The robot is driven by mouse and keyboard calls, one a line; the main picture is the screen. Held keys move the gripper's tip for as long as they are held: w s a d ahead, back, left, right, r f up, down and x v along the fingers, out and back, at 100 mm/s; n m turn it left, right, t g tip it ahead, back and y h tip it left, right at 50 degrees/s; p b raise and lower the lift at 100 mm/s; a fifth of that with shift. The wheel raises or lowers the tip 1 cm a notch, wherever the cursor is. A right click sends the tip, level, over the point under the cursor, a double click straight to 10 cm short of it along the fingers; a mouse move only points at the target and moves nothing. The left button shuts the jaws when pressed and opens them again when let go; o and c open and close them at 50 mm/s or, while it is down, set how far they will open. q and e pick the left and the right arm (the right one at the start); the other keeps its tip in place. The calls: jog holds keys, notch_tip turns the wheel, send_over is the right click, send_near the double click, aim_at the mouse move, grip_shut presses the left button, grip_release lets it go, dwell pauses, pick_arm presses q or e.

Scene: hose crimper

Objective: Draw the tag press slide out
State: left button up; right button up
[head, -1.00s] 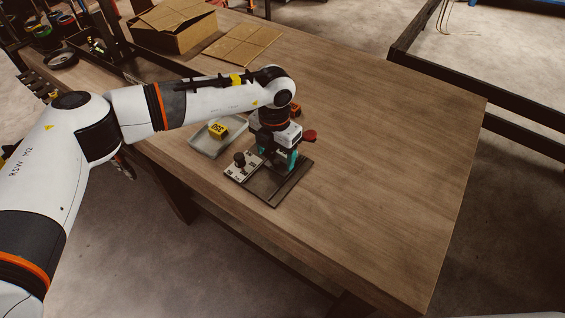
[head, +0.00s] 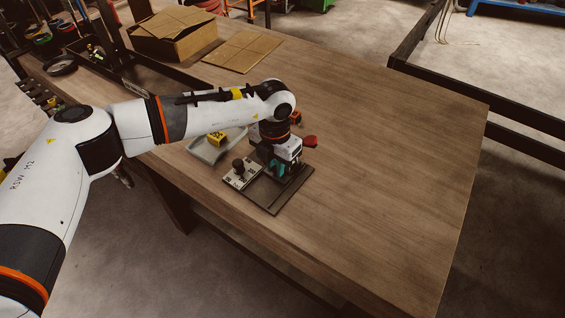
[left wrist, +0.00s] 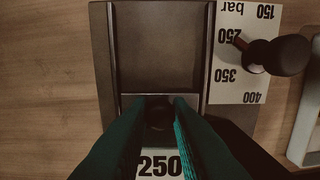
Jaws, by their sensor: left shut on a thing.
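The tag press has a dark base plate (head: 283,197) near the table's front edge, with a white scale plate (head: 236,178) on its left. A black knob (head: 238,164) stands on the scale plate; it also shows in the left wrist view (left wrist: 279,55). My left gripper (head: 278,171) points down over the press. In the left wrist view its teal fingers (left wrist: 160,112) are shut on a dark round slide knob (left wrist: 160,113), mostly hidden between them. A white label reading 250 (left wrist: 160,166) lies below the knob. An empty dark channel (left wrist: 160,50) shows above it. My right gripper is out of view.
A grey tray (head: 203,154) with a yellow block (head: 217,138) stands behind the press, to the left. A red part (head: 310,141) sits to the right of my gripper. A cardboard box (head: 180,45) is at the back. The table's right side (head: 400,170) is clear.

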pick_arm(q)
jog(key=shift+s+a, duration=0.2)
jog(key=shift+s, duration=0.05)
dwell(0.4)
jog(key=shift+s+a, duration=0.25)
jog(key=shift+s+a+p, duration=0.15)
jog(key=shift+s+p, duration=0.1)
jog(key=shift+p, duration=0.1)
jog(key=shift+s+a, duration=0.25)
jog(key=shift+s+a+p, duration=0.35)
jog(key=shift+s+a, duration=0.4)
jog(key=shift+s, duration=0.2)
jog(key=shift+s+a+p, duration=0.3)
jog(key=shift+s+a, duration=0.45)
jog(key=shift+s, duration=0.2)
jog(key=o, duration=1.6)
jog(key=shift+c, duration=0.2)
